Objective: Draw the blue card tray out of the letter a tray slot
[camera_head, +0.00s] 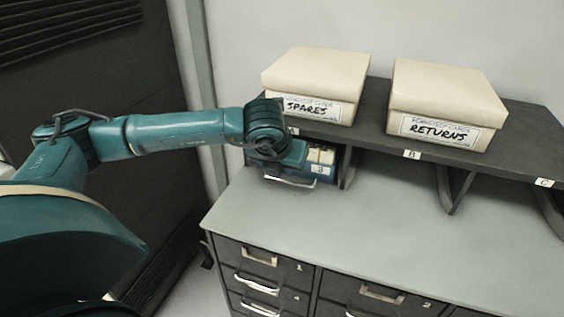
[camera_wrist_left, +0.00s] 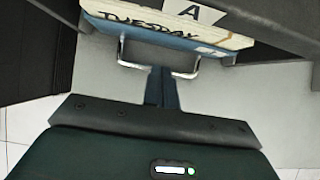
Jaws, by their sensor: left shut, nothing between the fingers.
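The blue card tray (camera_head: 321,172) sits in the slot at the left end of the shelf, with cream cards in it. In the left wrist view the blue edge of the tray (camera_wrist_left: 214,51) shows below a card marked TUESDAY, under a letter A tag (camera_wrist_left: 194,13). A silver wire handle (camera_wrist_left: 121,50) stands out from its front. My left gripper (camera_wrist_left: 161,75) is shut with nothing in it, its fingertips at the middle of the handle. Whether they touch it I cannot tell. My left wrist hides part of the tray in the head view. My right gripper is not in view.
A SPARES box (camera_head: 315,84) and a RETURNS box (camera_head: 446,103) stand on the dark shelf (camera_head: 378,143). Slots B and C lie to the right, with dark dividers. The grey cabinet top (camera_head: 390,219) is clear. Drawers with silver handles (camera_head: 260,257) are below.

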